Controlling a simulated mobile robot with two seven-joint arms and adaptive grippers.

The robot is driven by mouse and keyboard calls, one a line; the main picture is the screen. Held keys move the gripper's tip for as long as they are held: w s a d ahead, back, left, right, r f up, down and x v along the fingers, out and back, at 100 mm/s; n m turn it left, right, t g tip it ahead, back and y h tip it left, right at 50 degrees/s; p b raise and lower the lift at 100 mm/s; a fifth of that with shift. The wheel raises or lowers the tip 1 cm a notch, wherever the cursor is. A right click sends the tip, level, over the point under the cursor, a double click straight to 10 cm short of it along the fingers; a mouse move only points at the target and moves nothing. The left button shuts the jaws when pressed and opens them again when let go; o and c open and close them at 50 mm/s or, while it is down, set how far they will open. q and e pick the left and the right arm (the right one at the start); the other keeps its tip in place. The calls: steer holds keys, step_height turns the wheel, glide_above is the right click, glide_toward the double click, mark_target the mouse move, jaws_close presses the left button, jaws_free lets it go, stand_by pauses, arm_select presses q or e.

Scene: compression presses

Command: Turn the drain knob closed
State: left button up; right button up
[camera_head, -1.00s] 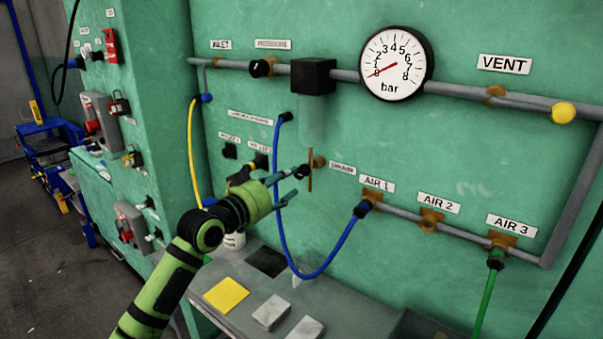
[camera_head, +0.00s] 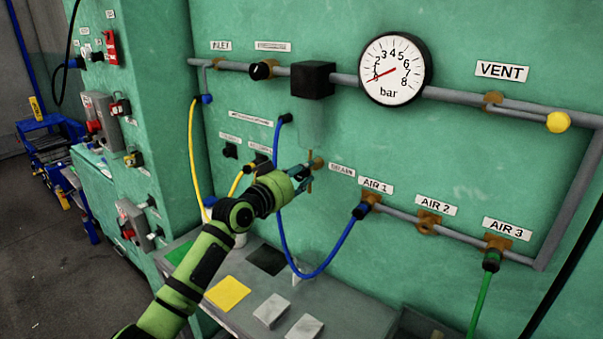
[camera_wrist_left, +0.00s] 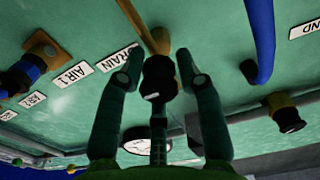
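The drain knob is a black round grip on a brass fitting in the green wall, next to the DRAIN label (camera_head: 341,170). In the left wrist view the black knob (camera_wrist_left: 158,76) sits in front of its brass stem (camera_wrist_left: 158,40). My left gripper (camera_head: 305,178) is at the knob and hides most of it in the head view; the thin brass bar behind shows only in part. In the left wrist view my left gripper (camera_wrist_left: 160,66) is open, one finger on each side of the knob, with small gaps visible. My right gripper is not in view.
A blue hose (camera_head: 281,220) hangs close beside my left gripper. The AIR 1 fitting (camera_head: 371,198) and its pipe lie to the right. A pressure gauge (camera_head: 394,69) and a black box (camera_head: 313,80) are above. A grey shelf (camera_head: 325,295) lies below.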

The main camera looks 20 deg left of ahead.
arm_select(q)
jaws_close()
steer(key=shift+r+n, duration=0.25)
steer(key=shift+n, duration=0.45)
steer(key=shift+a+r+n+p, duration=0.1)
steer(key=shift+n+p, duration=0.35)
steer(key=shift+n, duration=0.55)
steer(key=n+p, duration=0.1)
steer(key=n, duration=0.4)
steer(key=shift+r+p, duration=0.1)
steer(key=shift+p, duration=0.25)
steer(key=n+p, duration=0.2)
steer(key=n, duration=0.3)
steer(key=shift+a+n, duration=0.1)
steer(key=shift+n, duration=0.3)
steer(key=shift+n+p, duration=0.85)
steer(key=shift+n, duration=1.05)
steer(key=shift+f, duration=0.2)
